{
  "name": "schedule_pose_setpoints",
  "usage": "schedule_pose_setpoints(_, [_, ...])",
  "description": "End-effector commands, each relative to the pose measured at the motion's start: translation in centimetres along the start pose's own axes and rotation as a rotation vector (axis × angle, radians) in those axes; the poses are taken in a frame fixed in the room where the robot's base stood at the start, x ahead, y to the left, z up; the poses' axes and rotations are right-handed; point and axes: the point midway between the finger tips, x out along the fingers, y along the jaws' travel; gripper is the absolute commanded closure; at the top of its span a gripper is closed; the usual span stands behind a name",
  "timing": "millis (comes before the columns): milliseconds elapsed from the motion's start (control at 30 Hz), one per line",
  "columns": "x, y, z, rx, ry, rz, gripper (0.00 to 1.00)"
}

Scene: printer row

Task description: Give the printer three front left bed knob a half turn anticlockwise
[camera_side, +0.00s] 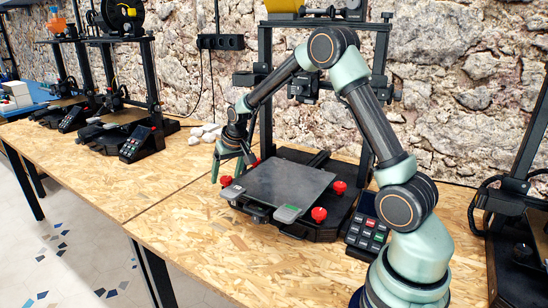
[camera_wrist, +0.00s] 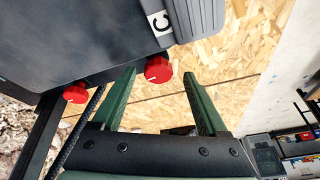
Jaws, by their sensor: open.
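The printer in front of me has a dark grey bed (camera_side: 278,186) with red knobs at its corners. The front left knob (camera_side: 226,180) shows beside the bed's left corner. It also shows in the wrist view (camera_wrist: 158,69), under a bed corner with a "C" label. My gripper (camera_side: 231,170) is open and empty at this corner. In the wrist view its two green fingers (camera_wrist: 160,74) stand on either side of the knob, with a gap on each side. I cannot tell how far the tips reach along the knob.
Other red knobs sit at the front right (camera_side: 319,214) and back right (camera_side: 340,187). A keypad (camera_side: 367,234) stands right of the bed. Further printers stand at the left (camera_side: 125,116) and the right edge (camera_side: 512,205). The wooden table (camera_side: 180,225) is clear in front.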

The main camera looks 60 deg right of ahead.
Motion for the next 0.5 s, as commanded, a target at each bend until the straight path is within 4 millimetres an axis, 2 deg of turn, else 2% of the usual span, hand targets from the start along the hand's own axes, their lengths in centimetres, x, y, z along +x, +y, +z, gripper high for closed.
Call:
schedule_pose_setpoints(300, [0.23, 0.03, -0.02, 0.0, 0.001, 0.0, 0.23])
schedule_pose_setpoints(367, [0.22, 0.03, -0.02, 0.0, 0.0, 0.0, 0.43])
schedule_pose_setpoints(500, [0.21, 0.01, -0.03, 0.0, 0.001, 0.0, 0.96])
